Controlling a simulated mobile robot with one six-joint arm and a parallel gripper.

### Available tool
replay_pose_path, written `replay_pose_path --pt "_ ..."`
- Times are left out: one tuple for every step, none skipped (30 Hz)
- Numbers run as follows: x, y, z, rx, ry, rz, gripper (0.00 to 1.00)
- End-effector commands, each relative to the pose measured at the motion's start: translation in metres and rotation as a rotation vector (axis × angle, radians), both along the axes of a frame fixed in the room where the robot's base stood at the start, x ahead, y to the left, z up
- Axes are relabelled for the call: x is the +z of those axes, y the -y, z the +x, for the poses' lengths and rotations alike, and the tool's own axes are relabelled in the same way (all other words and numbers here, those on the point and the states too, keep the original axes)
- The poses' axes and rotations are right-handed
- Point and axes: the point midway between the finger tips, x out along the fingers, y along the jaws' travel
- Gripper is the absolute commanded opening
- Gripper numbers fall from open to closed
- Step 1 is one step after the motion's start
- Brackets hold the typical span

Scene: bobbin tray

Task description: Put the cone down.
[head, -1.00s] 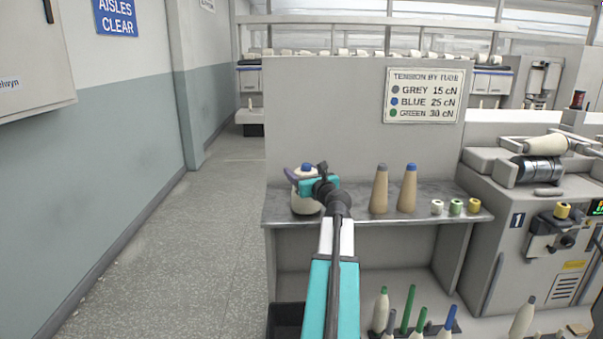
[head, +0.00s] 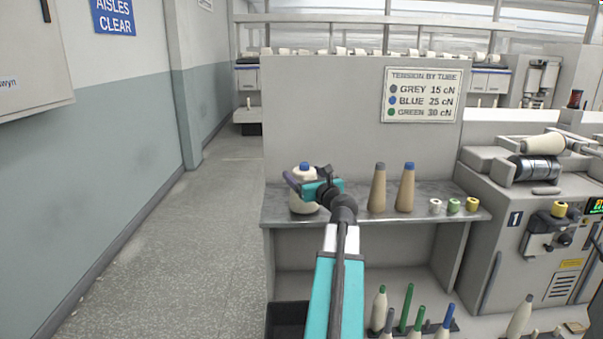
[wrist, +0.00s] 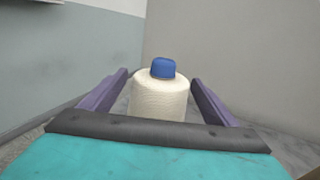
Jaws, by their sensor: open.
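A cream cone of yarn with a blue tube tip (head: 304,204) stands upright on the left end of the grey shelf (head: 350,216). In the wrist view the same cone (wrist: 160,98) stands between the two purple fingers of my gripper (wrist: 160,92). A gap shows on each side of it, so the fingers are open and apart from it. The cone's base is partly hidden in the wrist view.
Two tan cones, one grey-tipped (head: 378,188) and one blue-tipped (head: 406,188), stand right of my gripper. Small white, green and yellow spools (head: 454,206) sit farther right. A tension sign (head: 422,94) hangs on the panel behind. Several cones and tubes (head: 405,310) stand below.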

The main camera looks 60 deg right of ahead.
Motion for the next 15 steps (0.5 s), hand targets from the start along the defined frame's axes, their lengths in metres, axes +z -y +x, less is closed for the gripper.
replay_pose_path --pt "0.0 -0.005 -0.007 -0.001 0.0 0.0 0.82" --pt "0.0 -0.007 -0.01 -0.001 0.0 0.0 0.82" --pt "0.0 -0.009 -0.013 -0.001 0.0 0.0 0.82" --pt "0.0 -0.011 -0.016 -0.001 0.0 0.0 0.82" --pt "0.0 -0.013 -0.019 -0.001 0.0 0.0 0.82" --pt "0.0 -0.015 -0.022 -0.001 0.0 0.0 0.82" --pt "0.0 -0.017 -0.025 -0.001 0.0 0.0 0.82" --pt "0.0 -0.019 -0.028 -0.001 0.0 0.0 0.82" --pt "0.0 -0.021 -0.032 -0.002 0.0 0.0 0.82" --pt "0.0 -0.023 -0.035 -0.002 0.0 0.0 0.82" --pt "0.0 -0.025 -0.038 -0.001 -0.001 0.0 0.82" --pt "0.0 -0.027 -0.042 -0.002 -0.001 0.0 0.82" --pt "0.0 -0.029 -0.045 -0.002 -0.001 0.0 0.82" --pt "0.0 -0.031 -0.048 -0.002 -0.001 0.0 0.82" --pt "0.0 -0.033 -0.052 -0.003 -0.001 0.0 0.82"
